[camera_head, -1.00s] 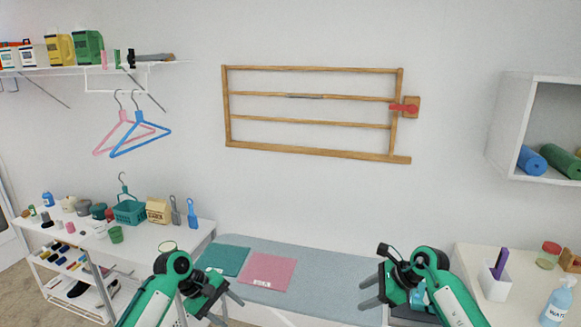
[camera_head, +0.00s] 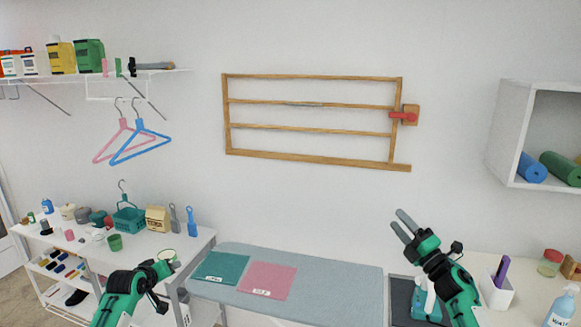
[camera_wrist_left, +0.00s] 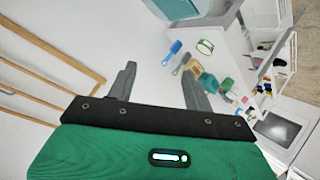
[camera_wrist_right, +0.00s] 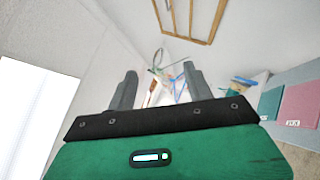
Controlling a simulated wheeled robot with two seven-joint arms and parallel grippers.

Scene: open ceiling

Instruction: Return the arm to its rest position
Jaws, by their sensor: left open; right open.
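My right arm (camera_head: 452,290) reaches up from the lower right in the head view. Its gripper (camera_head: 397,219) is raised in front of the bare wall, fingers pointing up and left. The right wrist view shows its two fingers apart with nothing between them. My left arm (camera_head: 120,298) is low at the left in the head view, in front of the white shelf unit; its fingers are hard to make out there. In the left wrist view the left gripper (camera_wrist_left: 158,70) has its fingers apart and empty. Neither gripper touches anything that I can see.
A grey-topped bench (camera_head: 335,285) carries a teal cloth (camera_head: 222,267) and a pink cloth (camera_head: 268,281). A wooden rack (camera_head: 315,130) is on the wall. A wall cabinet (camera_head: 507,130) and a side table (camera_head: 525,268) stand right. Pink and blue hangers (camera_head: 140,144) hang left.

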